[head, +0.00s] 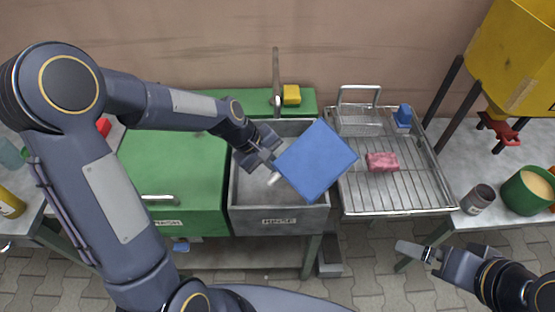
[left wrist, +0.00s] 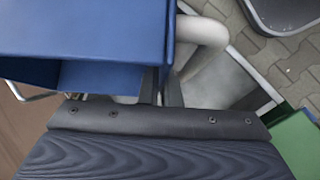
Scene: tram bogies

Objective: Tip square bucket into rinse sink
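The blue square bucket (head: 316,160) is held tilted in the air over the right side of the grey rinse sink (head: 278,222). One plain blue face shows in the head view; its inside is hidden there. My left gripper (head: 274,170) is at the bucket's left side and appears shut on a pale handle-like part. In the left wrist view the bucket (left wrist: 90,30) fills the upper left, with a pale curved bar (left wrist: 205,35) beside the fingers. My right gripper (head: 420,252) is empty, low at the right; its finger gap is unclear.
A green cover (head: 175,175) lies left of the sink. A tap (head: 276,75) and yellow sponge (head: 291,95) stand behind it. The wire rack (head: 400,190) at right holds a pink sponge (head: 382,161), wire basket (head: 358,122) and blue item (head: 403,116). A green pot (head: 527,192) stands farther right.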

